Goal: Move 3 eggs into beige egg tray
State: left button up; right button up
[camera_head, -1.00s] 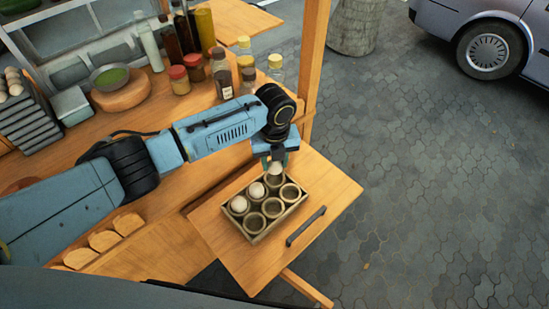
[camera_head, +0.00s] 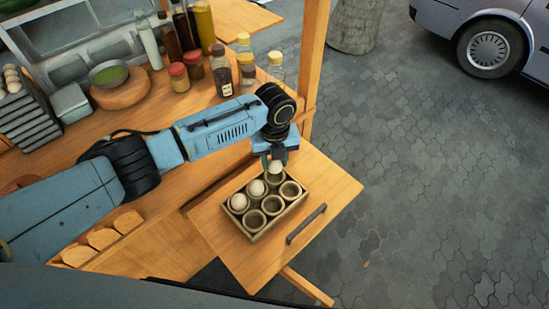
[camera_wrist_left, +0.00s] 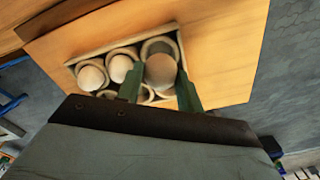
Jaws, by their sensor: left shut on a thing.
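The beige egg tray (camera_head: 253,239) lies on a wooden board with a handle. Two eggs sit in its cups: one in the near left cup (camera_head: 238,203) and one in the middle cup of the same row (camera_head: 257,188). My left gripper (camera_head: 275,164) is shut on a third egg (camera_head: 274,169) at the far end of that row. In the left wrist view this egg (camera_wrist_left: 160,71) is between the two green fingers, over or at the end cup; I cannot tell whether it touches the cup. The other row's cups look empty. My right gripper is not in view.
The wooden board (camera_head: 325,188) juts out from the counter and has a dark handle (camera_head: 306,224). Bottles and jars (camera_head: 222,76), a green bowl (camera_head: 109,75) and a stack of grey trays with eggs (camera_head: 27,115) stand behind my arm.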

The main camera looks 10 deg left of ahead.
aim_at(275, 169)
pick_arm(q)
jog(key=shift+f+b, duration=1.5)
jog(key=shift+f, duration=0.75)
dwell(0.7)
jog(key=o, duration=0.7)
